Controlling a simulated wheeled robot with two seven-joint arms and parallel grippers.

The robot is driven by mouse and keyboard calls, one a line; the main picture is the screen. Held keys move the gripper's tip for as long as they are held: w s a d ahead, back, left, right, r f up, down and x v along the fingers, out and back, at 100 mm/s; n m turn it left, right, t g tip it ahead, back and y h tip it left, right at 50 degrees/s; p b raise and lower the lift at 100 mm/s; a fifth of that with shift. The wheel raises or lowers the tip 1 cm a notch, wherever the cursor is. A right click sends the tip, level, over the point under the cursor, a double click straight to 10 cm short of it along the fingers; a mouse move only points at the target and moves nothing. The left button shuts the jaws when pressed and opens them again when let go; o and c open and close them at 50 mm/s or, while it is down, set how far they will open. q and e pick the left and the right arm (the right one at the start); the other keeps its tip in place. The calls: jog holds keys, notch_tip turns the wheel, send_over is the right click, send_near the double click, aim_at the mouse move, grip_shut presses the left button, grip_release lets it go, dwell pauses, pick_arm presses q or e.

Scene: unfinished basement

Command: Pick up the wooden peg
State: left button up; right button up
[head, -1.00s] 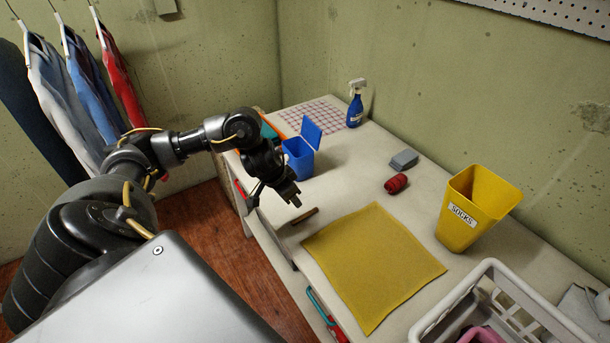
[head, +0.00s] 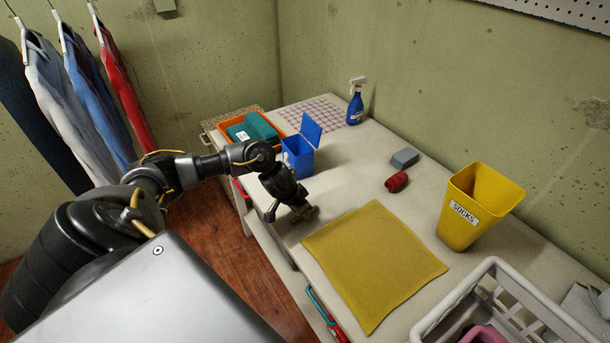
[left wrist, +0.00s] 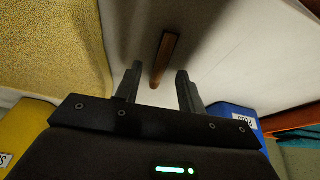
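The wooden peg (left wrist: 164,56) is a short brown stick on the pale tabletop. In the left wrist view its near end shows in the gap between my left gripper's fingers (left wrist: 158,72), and the rest extends beyond the tips. The fingers are spread apart and no contact with the peg is visible. In the head view my left gripper (head: 300,213) is low over the table's front edge, left of the yellow cloth, and mostly hides the peg. My right gripper is not in view.
The yellow cloth (head: 372,262) lies just right of the gripper. An open blue box (head: 298,158) and an orange tray (head: 226,125) stand behind it. A red rolled item (head: 396,182), a grey block (head: 404,158), the yellow socks bin (head: 462,220) and a laundry basket (head: 447,310) are farther right.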

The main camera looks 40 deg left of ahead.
pick_arm(q)
jog(key=shift+w+f, duration=0.15)
jog(key=shift+f, duration=0.25)
grip_shut()
jog(key=shift+r, duration=0.1)
